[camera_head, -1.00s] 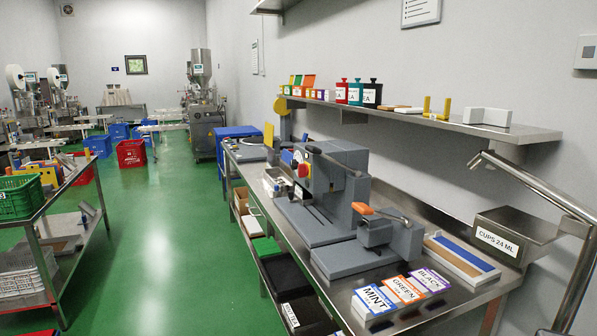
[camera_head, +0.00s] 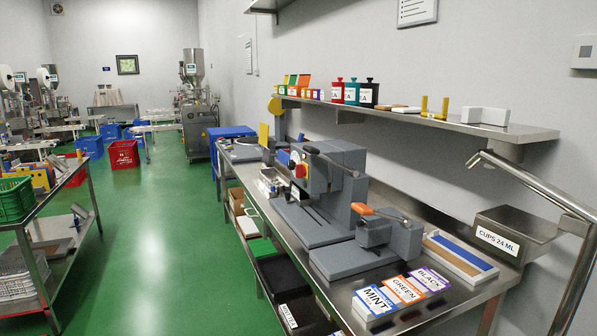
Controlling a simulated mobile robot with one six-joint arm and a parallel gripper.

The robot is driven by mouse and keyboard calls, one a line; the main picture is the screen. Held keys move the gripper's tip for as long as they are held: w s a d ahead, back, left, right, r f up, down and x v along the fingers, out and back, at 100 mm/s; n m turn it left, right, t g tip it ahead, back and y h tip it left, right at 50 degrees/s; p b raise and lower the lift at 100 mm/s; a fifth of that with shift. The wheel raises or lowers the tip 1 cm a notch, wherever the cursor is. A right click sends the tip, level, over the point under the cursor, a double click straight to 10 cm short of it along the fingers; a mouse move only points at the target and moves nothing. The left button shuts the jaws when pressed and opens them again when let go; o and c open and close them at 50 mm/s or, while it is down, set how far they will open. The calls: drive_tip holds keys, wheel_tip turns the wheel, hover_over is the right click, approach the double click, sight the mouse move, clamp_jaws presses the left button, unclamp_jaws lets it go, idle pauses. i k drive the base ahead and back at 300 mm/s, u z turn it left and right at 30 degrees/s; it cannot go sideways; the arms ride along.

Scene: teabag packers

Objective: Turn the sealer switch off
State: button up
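A grey machine (camera_head: 341,172) with a black lever arm on top stands on the steel bench. Its left face carries a red knob (camera_head: 300,171) with a pale surround, seen at an angle; I take it for the sealer and its switch. The knob's on or off position is too small to tell. A second, smaller grey device (camera_head: 391,238) with an orange-tipped handle stands nearer to me on the same bench. My gripper is not in view.
Labelled tea boxes (camera_head: 382,297) lie at the bench's near end (camera_head: 432,312). A wall shelf (camera_head: 430,122) runs above. A bent metal tube (camera_head: 540,192) and a CUPS 24 ML box (camera_head: 515,232) stand at right. Green floor (camera_head: 165,250) is clear between bench and left cart.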

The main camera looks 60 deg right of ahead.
sight(300, 169)
drive_tip(key=u, duration=0.05)
drive_tip(key=i, duration=1)
drive_tip(key=z, duration=0.05)
